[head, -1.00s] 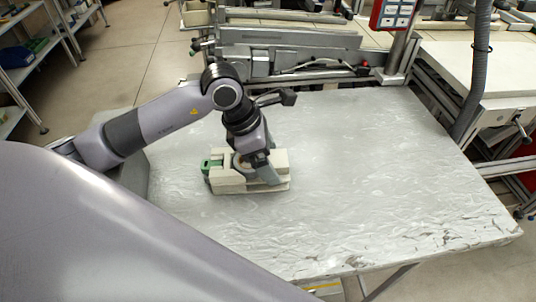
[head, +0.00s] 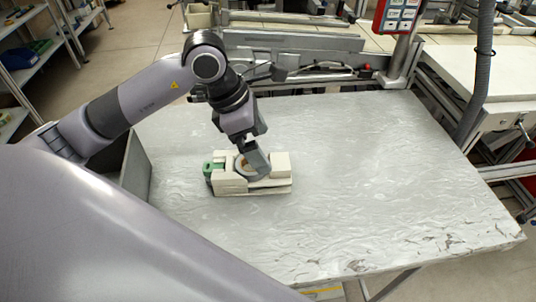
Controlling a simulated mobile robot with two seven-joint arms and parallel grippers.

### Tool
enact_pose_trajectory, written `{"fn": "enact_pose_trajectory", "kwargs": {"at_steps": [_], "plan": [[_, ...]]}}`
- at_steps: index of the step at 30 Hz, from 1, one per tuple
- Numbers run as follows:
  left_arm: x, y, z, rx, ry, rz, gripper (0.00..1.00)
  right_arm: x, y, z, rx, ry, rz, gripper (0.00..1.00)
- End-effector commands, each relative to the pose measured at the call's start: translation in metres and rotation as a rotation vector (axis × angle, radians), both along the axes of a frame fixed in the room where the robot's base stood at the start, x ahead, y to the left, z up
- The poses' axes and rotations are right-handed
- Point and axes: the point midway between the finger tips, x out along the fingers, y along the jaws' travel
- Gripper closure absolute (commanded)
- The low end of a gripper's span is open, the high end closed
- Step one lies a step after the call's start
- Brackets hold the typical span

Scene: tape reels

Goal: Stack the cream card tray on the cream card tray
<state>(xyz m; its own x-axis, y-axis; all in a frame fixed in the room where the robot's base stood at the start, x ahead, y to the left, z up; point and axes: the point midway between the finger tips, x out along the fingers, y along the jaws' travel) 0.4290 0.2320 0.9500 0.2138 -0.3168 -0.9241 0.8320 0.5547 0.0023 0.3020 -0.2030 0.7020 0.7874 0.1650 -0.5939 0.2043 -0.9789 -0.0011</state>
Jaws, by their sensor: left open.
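Cream card trays (head: 231,186) sit on the grey table left of its middle. They look like two layers, one on the other, with a seam along the front; my gripper hides part of the top, so I cannot tell how exactly they line up. A green piece (head: 208,171) is at their left end, and a round reel-like thing (head: 241,166) shows in the top. My left gripper (head: 256,153) is open just over the trays, its lower finger close to the upper one. I cannot tell if it touches. My right gripper is not in view.
The table (head: 390,190) is clear to the right and in front of the trays. A grey panel (head: 136,172) stands at its left edge. Metal rails (head: 290,60) and a red control box (head: 394,16) are behind the table.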

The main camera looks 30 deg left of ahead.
Motion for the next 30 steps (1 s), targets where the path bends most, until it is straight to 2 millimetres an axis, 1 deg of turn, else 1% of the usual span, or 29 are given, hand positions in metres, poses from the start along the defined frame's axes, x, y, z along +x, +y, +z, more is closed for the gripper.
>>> {"fn": "enact_pose_trajectory", "kwargs": {"at_steps": [1,3,6,10,15,30], "plan": [[-0.002,0.004,0.012,0.002,-0.005,0.0,0.0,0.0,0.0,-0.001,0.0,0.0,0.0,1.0],[-0.005,0.009,0.025,0.002,-0.004,0.002,0.0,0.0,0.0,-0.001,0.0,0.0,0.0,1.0],[-0.009,0.014,0.04,0.001,-0.003,0.001,0.0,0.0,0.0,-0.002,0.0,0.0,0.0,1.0],[-0.012,0.018,0.052,0.001,-0.001,0.0,0.0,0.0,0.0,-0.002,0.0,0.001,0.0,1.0],[-0.014,0.02,0.058,0.0,0.001,0.0,0.0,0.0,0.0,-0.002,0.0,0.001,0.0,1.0],[-0.014,0.02,0.058,-0.001,0.001,0.0,0.0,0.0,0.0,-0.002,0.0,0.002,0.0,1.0]]}}
